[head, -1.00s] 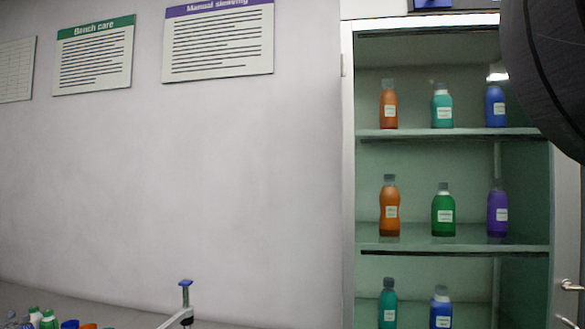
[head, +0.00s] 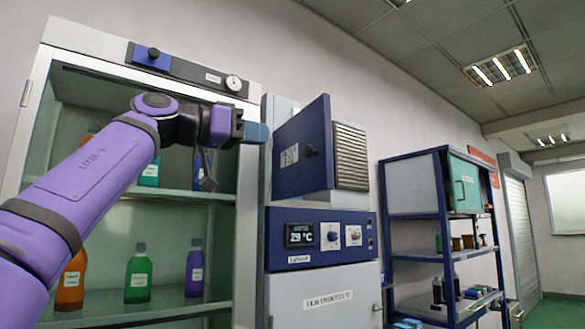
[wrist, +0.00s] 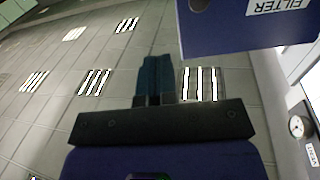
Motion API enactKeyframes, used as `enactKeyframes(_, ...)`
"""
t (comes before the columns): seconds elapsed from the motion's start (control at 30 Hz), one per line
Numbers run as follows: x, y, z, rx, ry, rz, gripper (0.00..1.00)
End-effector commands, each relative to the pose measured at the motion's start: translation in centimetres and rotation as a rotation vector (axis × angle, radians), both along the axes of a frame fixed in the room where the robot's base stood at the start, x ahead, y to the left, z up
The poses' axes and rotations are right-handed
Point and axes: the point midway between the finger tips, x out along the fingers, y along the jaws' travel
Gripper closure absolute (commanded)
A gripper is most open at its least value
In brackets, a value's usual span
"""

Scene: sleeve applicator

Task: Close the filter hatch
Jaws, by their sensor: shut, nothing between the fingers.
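The filter hatch (head: 302,170) is a dark blue panel with a white label and a dark knob, on the upper part of a grey and blue machine. It stands open, swung out from the vented housing (head: 350,160). In the wrist view the hatch (wrist: 245,38) fills the upper right, with its FILTER label upside down. My gripper (head: 264,133) is shut and empty, just left of the hatch's upper left edge in the head view. In the wrist view its closed fingers (wrist: 155,75) are left of the hatch. I cannot tell whether they touch it.
Below the hatch is a blue control panel (head: 330,255) with a display and knobs. An open cabinet of bottles (head: 230,295) stands behind my arm at left. A blue shelf rack (head: 415,219) stands to the right. Ceiling lights (wrist: 200,84) show in the wrist view.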

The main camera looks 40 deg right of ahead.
Motion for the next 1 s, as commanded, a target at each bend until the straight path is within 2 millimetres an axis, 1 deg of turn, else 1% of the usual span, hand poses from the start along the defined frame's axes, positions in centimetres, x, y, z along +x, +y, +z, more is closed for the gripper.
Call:
enactKeyframes(0.03, 1.9, 0.2, -1.7, 0.009, 0.014, 0.011, 1.0)
enactKeyframes(0.1, 3.5, 0.3, -3.2, 0.022, 0.025, 0.022, 1.0)
enactKeyframes(0.2, 4.5, 0.1, -4.2, 0.031, 0.032, 0.028, 1.0)
enactKeyframes(0.27, 4.6, -0.2, -4.4, 0.033, 0.033, 0.029, 1.0)
enactKeyframes(0.37, 4.4, -1.2, -4.3, 0.033, 0.032, 0.029, 1.0)
enactKeyframes(0.47, 4.1, -2.8, -4.3, 0.034, 0.03, 0.028, 1.0)
enactKeyframes(0.8, 3.2, -9.1, -4.3, 0.033, 0.031, 0.028, 1.0)
enactKeyframes(1.0, 2.8, -12.0, -4.2, 0.032, 0.032, 0.028, 1.0)
